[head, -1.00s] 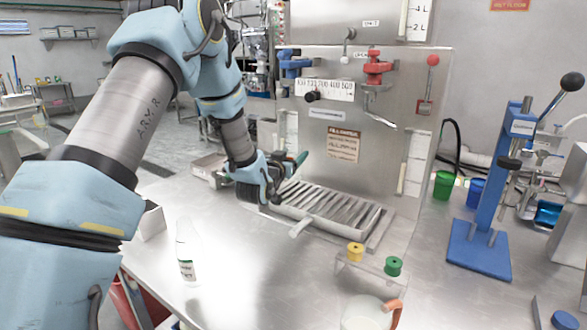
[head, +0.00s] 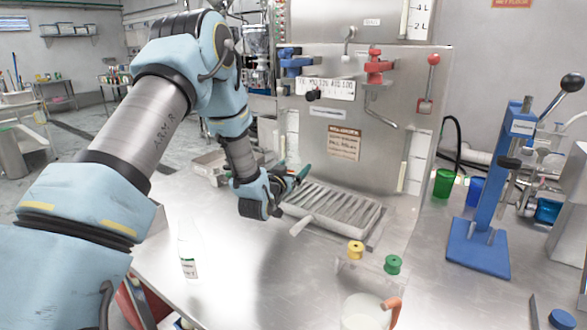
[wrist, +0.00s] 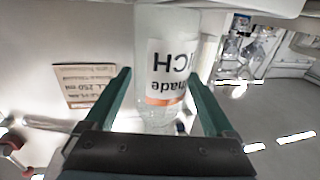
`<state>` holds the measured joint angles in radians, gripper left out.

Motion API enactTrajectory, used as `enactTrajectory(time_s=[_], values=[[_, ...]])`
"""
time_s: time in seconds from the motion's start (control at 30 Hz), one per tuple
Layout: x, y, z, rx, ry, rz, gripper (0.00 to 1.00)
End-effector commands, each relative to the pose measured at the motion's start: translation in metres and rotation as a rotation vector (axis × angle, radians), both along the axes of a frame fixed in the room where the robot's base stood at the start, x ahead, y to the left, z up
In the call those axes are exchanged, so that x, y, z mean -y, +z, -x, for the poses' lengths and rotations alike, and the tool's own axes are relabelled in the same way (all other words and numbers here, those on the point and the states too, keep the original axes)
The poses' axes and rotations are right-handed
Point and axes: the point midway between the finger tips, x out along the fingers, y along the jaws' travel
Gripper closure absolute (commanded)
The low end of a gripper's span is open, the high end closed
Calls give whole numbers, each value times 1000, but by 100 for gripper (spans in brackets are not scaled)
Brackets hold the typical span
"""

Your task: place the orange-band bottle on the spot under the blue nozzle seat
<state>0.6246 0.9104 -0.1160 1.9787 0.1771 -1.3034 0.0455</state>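The orange-band bottle (wrist: 166,75) is clear, with a white label and an orange stripe. In the wrist view it stands between my gripper's teal fingers (wrist: 162,85), which close in on both its sides. Its label reads upside down there, as does the sign behind. In the head view my gripper (head: 292,175) is low at the left end of the slatted tray, and I cannot make out the held bottle. The blue nozzle seat (head: 294,62) is on the upper left of the metal panel. The spot below it is partly hidden by my gripper.
The slatted tray (head: 335,209) has a handle in front. A holder with yellow (head: 356,248) and green (head: 393,265) caps and a jug (head: 362,312) stand in front. A blue press (head: 485,235) is at right.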

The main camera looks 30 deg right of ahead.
Motion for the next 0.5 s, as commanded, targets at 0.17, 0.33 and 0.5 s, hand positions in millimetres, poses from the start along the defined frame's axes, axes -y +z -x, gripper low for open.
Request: enactTrajectory(time_s=[0.17,0.33,0.5], values=[[0,0,0,0,0,0,3],[0,2,0,0,0,0,3],[-11,1,9,0,1,0,3]])
